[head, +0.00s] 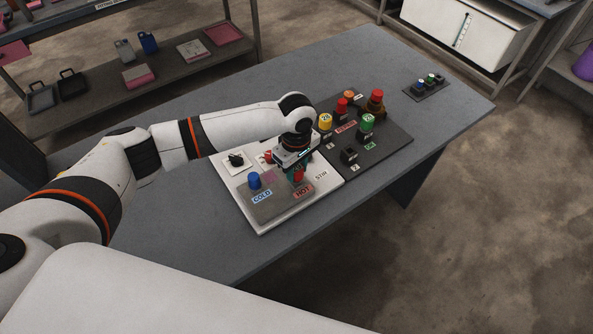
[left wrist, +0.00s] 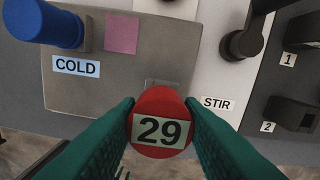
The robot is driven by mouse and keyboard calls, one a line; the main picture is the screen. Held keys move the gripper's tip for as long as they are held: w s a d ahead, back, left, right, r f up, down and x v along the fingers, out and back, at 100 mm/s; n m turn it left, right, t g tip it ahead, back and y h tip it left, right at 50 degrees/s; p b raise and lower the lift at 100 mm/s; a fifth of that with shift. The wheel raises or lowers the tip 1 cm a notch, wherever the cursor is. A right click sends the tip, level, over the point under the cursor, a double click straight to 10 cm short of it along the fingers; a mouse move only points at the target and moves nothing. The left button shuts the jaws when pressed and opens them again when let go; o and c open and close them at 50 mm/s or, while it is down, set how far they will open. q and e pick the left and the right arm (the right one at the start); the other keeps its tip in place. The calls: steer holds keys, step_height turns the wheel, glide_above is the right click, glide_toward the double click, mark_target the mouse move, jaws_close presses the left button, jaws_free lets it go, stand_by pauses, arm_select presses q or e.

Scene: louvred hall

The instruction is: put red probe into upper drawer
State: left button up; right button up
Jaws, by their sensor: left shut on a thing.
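The red probe, a red round-topped piece marked 29 (left wrist: 160,122), is between the green fingers of my left gripper (left wrist: 161,130) in the left wrist view. In the head view, my left gripper (head: 297,170) points down over the white and grey panel, shut on the red probe (head: 298,175) near the HOT label. I cannot tell whether the probe's lower end is still seated in the panel. No upper drawer can be clearly made out. My right gripper is not in view.
A blue COLD knob (head: 253,180) stands left of the gripper. A dark panel (head: 395,143) behind holds yellow, green and red pieces. A small button box (head: 426,89) sits farther right. The table (head: 190,220) is bare at front left.

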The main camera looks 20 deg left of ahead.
arm_select(q)
step_height(320, 180, up, 9)
steer(key=shift+r+b, duration=0.1)
steer(key=shift+b, duration=0.85)
steer(key=shift+s+a+f, duration=0.1)
steer(key=shift+s+f, duration=0.1)
steer(key=s+a+f+m+b, duration=0.1)
steer(key=s+a+m+b, duration=0.1)
steer(key=s+m, duration=0.4)
steer(key=s+a+f+m+b, duration=0.1)
steer(key=s+f+m+b, duration=0.1)
steer(key=s+m+b, duration=0.2)
steer(key=s+m, duration=0.2)
steer(key=s, duration=0.1)
steer(key=shift+s+a, duration=0.2)
steer(key=shift+a, duration=0.2)
